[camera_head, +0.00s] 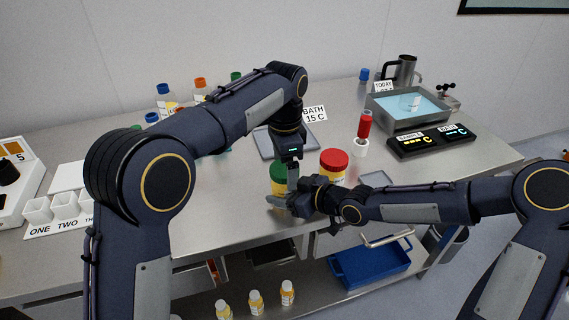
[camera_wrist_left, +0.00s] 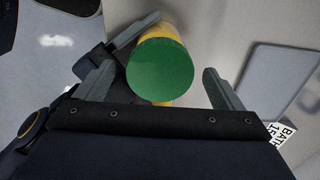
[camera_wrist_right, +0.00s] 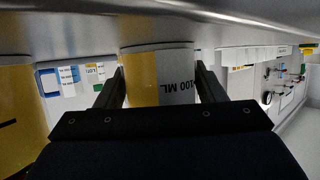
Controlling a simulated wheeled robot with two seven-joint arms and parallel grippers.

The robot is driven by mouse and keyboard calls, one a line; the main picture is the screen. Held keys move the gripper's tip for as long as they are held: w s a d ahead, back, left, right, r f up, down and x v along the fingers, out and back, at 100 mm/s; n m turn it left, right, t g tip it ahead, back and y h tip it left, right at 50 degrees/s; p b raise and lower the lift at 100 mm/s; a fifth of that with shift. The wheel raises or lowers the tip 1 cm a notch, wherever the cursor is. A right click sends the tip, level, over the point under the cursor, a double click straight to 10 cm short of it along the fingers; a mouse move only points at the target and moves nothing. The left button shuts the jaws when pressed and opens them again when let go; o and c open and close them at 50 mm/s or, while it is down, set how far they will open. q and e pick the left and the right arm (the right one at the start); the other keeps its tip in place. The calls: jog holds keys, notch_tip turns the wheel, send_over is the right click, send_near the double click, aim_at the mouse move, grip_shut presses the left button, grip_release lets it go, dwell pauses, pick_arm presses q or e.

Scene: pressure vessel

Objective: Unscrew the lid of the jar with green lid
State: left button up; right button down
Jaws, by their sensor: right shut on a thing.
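The jar with the green lid (camera_head: 284,171) stands near the front edge of the table. Its yellow body (camera_head: 277,188) is partly hidden by my grippers. My right gripper (camera_head: 290,201) is shut on the jar's body from the side; the right wrist view shows the body with a "100 ML" label (camera_wrist_right: 158,78) between its fingers. My left gripper (camera_head: 291,178) points down over the jar. In the left wrist view the round green lid (camera_wrist_left: 160,70) lies between its open fingers (camera_wrist_left: 160,88), with a gap on each side. The lid sits on the jar.
A yellow jar with a red lid (camera_head: 334,160) stands close on the right. Several bottles stand behind my left arm. White cups (camera_head: 65,205) are at left.

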pick_arm(q)
jog(key=shift+r, duration=2.25)
jog(key=shift+c, duration=0.3)
notch_tip(320, 180, up, 3)
jog(key=m, duration=0.4)
jog(key=shift+f, duration=3.75)
jog(key=c, duration=1.1)
jog(key=n, duration=0.3)
jog(key=shift+c, duration=0.2)
